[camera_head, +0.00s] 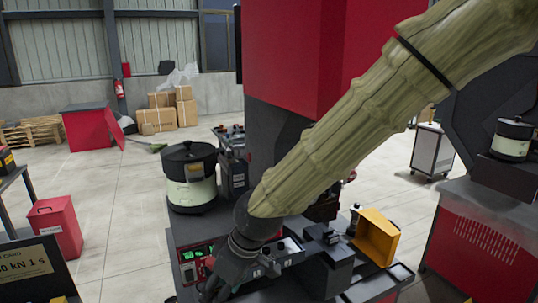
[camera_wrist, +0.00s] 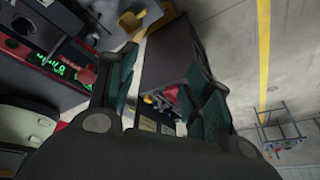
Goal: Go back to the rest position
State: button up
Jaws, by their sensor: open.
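My gripper (camera_head: 212,291) is at the lower end of my sleeved arm, low in the head view and in front of the machine's control panel (camera_head: 196,254). In the wrist view my gripper (camera_wrist: 160,100) shows two dark fingers spread apart with nothing between them. The panel's green lit displays (camera_wrist: 52,66) show at the left of the wrist view. The fingertips are partly cut off at the bottom of the head view.
A yellow bin (camera_head: 376,237) sits on the machine to the right. A red box (camera_head: 55,227) stands on the floor at the left. Open floor lies between the red box and the feeder.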

jog(key=s+d+f+m+b, duration=0.25)
jog(key=d+f, duration=0.25)
jog(key=f, duration=0.6)
jog(key=s+d+f+m+b, duration=0.1)
jog(key=s+d+f+m, duration=0.3)
jog(key=f, duration=0.8)
jog(key=s+d+f+m+b, duration=0.1)
jog(key=d+f+m, duration=0.1)
jog(key=d+f, duration=0.65)
jog(key=s+d+f+m+h+b, duration=0.1)
jog(key=s+d+f+m+h, duration=0.1)
jog(key=s+d+f, duration=0.5)
jog(key=s+d+f+m+g+h+b, duration=0.1)
jog(key=s+d+f+m+h+b, duration=0.1)
jog(key=s+d+f, duration=0.6)
notch_tip(320, 180, down, 5)
jog(key=s, duration=0.2)
jog(key=shift+s+f+m, duration=0.2)
jog(key=shift+s+m, duration=0.1)
jog(key=shift+m, duration=0.05)
